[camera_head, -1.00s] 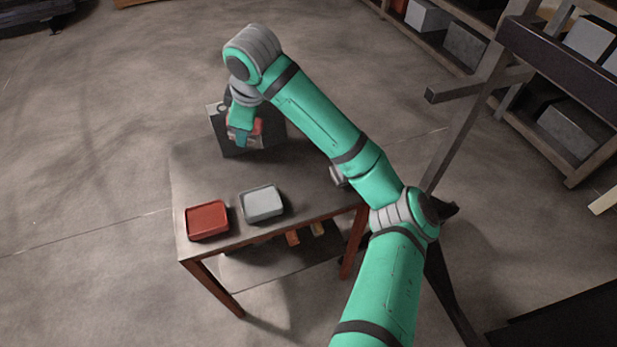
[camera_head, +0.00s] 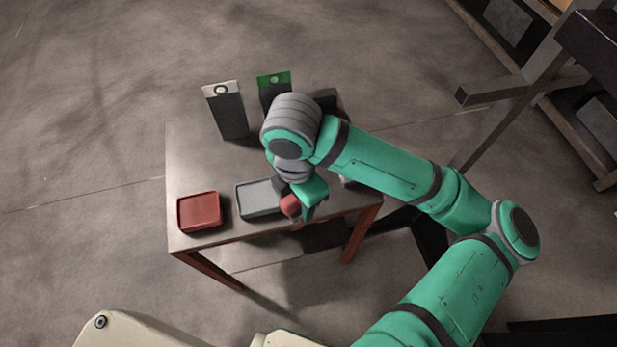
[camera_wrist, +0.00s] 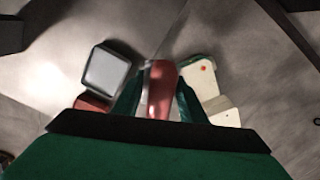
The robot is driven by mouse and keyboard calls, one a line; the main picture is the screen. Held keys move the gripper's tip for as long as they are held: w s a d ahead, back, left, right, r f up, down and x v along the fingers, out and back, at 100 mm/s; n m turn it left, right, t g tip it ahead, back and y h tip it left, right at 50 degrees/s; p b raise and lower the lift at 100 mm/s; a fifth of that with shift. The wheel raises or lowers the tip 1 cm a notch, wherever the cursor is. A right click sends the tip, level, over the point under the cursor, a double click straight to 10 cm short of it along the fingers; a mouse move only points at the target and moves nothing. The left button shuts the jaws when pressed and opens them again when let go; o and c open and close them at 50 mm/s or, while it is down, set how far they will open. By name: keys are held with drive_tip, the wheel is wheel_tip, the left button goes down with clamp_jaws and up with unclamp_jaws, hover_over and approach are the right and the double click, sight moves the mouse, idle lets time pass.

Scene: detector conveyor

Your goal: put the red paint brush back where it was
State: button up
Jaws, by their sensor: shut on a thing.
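My gripper (camera_head: 304,208) is over the front edge of the table, just right of the grey tray, pointing down. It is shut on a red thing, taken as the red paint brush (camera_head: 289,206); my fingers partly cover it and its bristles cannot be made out. In the wrist view the red paint brush (camera_wrist: 161,88) lies between the two green fingers of my gripper (camera_wrist: 158,95), with a pale strip along its left side. I cannot tell whether it touches the table or the grey tray.
The table (camera_head: 185,155) holds a red tray (camera_head: 200,212) at front left and a grey tray (camera_head: 258,198) beside it. At the back stand a dark box with a white top (camera_head: 230,112) and one with a green top (camera_head: 273,86).

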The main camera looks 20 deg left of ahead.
drive_tip(key=w+f, duration=0.2)
drive_tip(key=w, duration=0.1)
drive_tip(key=w+a+f, duration=0.1)
drive_tip(key=w+f, duration=0.2)
drive_tip(key=w, duration=0.1)
drive_tip(key=w+a+f, duration=0.1)
drive_tip(key=w+f, duration=0.2)
drive_tip(key=w, duration=0.1)
drive_tip(key=shift+a+f, duration=0.1)
drive_tip(key=shift+a, duration=0.15)
drive_tip(key=shift+w+f, duration=0.4)
drive_tip(key=shift+f, duration=1.65)
drive_tip(key=o, duration=0.9)
drive_tip(key=shift+o, duration=0.2)
wheel_tip(320, 180, up, 12)
drive_tip(key=shift+w+a, duration=0.15)
